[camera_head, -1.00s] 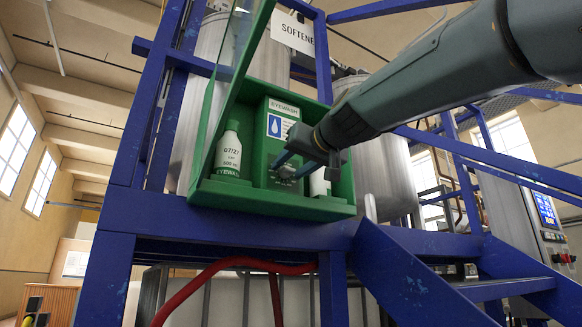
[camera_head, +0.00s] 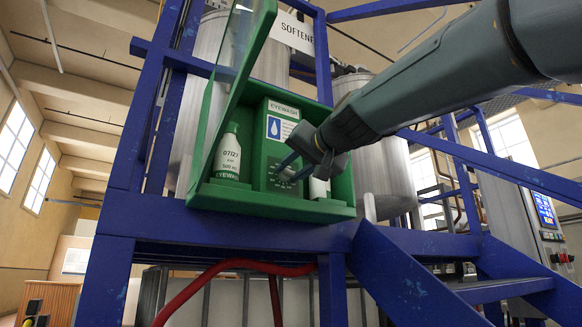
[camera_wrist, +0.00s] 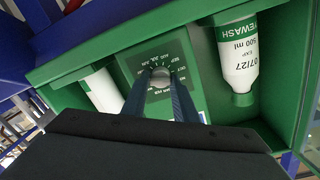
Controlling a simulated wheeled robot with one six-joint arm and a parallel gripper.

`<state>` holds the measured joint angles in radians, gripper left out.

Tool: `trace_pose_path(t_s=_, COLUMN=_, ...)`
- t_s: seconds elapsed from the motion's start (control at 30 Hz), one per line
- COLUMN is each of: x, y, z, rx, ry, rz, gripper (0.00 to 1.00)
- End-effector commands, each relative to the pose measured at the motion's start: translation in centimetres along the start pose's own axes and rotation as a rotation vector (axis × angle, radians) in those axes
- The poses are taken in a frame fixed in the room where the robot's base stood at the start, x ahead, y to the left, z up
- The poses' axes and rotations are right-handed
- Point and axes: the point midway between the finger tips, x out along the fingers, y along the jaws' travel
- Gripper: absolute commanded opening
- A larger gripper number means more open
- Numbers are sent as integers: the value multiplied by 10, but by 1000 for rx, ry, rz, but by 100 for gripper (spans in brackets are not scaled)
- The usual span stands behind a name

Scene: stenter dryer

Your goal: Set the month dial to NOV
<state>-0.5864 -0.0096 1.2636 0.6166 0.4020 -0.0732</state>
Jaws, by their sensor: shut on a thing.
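The month dial (camera_wrist: 161,76) is a small round grey knob on the green centre panel of the eyewash box, with month letters in a ring around it. In the wrist view my gripper (camera_wrist: 160,84) has its two blue fingers closed on the knob from either side. In the head view my gripper (camera_head: 291,168) reaches into the box from the right, at the lower part of the panel. The dial's pointer is hidden or too small to read, so I cannot tell which month it shows.
The green eyewash box (camera_head: 270,205) sits on a blue frame, its clear lid raised at left. A white bottle (camera_head: 229,155) stands left of the panel; another (camera_head: 319,186) is partly behind my gripper. Blue stair rails (camera_head: 430,270) run at right.

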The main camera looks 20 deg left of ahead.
Motion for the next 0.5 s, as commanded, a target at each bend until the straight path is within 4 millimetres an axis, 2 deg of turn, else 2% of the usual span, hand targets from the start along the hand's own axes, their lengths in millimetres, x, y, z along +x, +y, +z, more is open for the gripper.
trace_pose_path(t_s=0.23, x=-1, y=-1, z=-1, rx=136, ry=-7, rz=0, gripper=4)
trace_pose_path(t_s=0.5, x=-1, y=-1, z=-1, rx=203, ry=-10, rz=0, gripper=4)
